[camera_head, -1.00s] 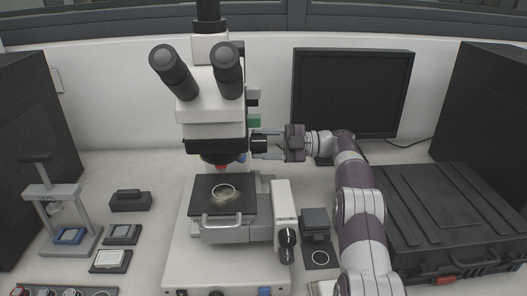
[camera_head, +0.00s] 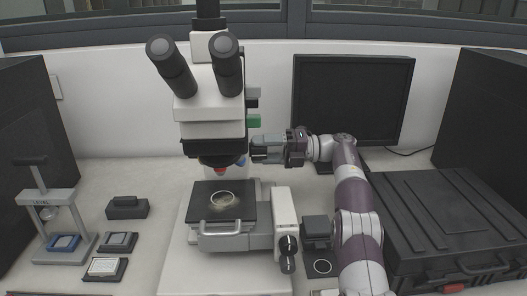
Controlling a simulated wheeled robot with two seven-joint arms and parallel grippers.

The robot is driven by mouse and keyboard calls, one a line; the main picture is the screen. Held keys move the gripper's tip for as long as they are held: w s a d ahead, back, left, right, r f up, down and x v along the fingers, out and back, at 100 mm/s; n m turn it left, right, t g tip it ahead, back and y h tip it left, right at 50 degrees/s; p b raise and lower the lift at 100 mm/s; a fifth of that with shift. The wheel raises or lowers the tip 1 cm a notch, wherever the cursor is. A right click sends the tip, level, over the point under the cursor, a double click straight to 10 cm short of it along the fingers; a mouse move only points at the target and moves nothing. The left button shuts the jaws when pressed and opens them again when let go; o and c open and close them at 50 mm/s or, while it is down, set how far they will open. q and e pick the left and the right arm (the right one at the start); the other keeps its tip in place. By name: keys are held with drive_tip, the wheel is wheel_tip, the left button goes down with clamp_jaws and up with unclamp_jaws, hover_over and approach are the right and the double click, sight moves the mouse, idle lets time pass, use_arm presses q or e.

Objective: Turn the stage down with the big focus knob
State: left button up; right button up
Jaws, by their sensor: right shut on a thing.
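The microscope stage (camera_head: 198,214) is a dark plate with a ringed round sample (camera_head: 222,200) on it. It stands below the objective turret (camera_head: 217,163), with a visible gap between them. My right gripper (camera_head: 256,150) is at the right side of the microscope body, level with the area just above the objectives. Its jaws are shut on the big focus knob, which they now mostly hide. My left gripper is out of view.
Black and silver knobs (camera_head: 288,244) sit low at the stage's right side. A dark monitor (camera_head: 350,100) stands behind my right arm, and a black case (camera_head: 450,215) lies to the right. A levelling press (camera_head: 50,200) and small sample blocks (camera_head: 118,242) occupy the left.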

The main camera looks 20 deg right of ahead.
drive_tip(key=shift+f+n, duration=0.15)
drive_tip(key=shift+n, duration=0.95)
drive_tip(key=o, duration=1)
drive_tip(key=shift+o, duration=0.2)
